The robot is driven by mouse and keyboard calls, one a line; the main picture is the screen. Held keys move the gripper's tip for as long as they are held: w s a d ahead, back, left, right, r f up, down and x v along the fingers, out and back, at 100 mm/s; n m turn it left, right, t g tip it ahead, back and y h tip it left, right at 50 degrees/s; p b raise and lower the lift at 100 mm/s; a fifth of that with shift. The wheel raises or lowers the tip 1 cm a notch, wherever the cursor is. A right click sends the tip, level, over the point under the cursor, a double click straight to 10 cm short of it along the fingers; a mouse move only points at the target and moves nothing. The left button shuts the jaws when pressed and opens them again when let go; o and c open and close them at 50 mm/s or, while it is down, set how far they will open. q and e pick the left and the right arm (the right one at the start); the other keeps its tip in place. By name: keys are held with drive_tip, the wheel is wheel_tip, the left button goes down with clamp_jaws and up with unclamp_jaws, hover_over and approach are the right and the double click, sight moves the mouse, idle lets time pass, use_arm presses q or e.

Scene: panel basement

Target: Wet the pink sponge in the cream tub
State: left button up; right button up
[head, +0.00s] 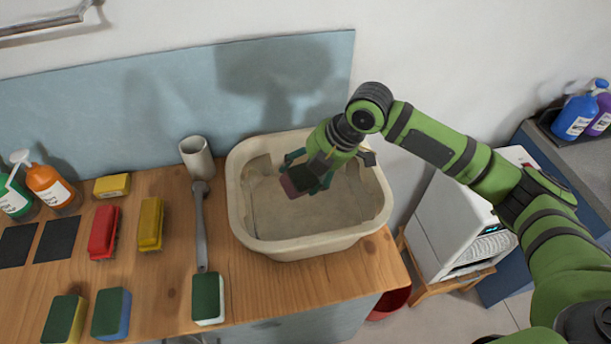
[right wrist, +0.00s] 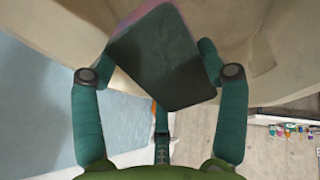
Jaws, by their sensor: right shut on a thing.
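The cream tub (head: 378,212) stands on the right part of the wooden counter. My right gripper (head: 308,180) reaches down into the tub, below its rim level in the picture, and is shut on the pink sponge (head: 290,188). I cannot tell whether the sponge touches the tub floor or any water. My left gripper is not in view.
Red (head: 104,232) and yellow (head: 150,223) brushes, several sponges and spray bottles (head: 50,187) fill the counter's left. A white machine (head: 450,225) stands right, below counter height.

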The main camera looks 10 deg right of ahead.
sight(305, 169)
drive_tip(key=shift+r+p, duration=2)
drive_tip(key=shift+r, duration=0.25)
wheel_tip(305, 169, up, 2)
drive_tip(key=shift+r+p, duration=0.2)
drive_tip(key=shift+p, duration=0.8)
drive_tip(key=shift+r, duration=1)
drive_tip(key=shift+r, duration=0.1)
wheel_tip(305, 169, up, 4)
drive_tip(key=shift+f, duration=0.1)
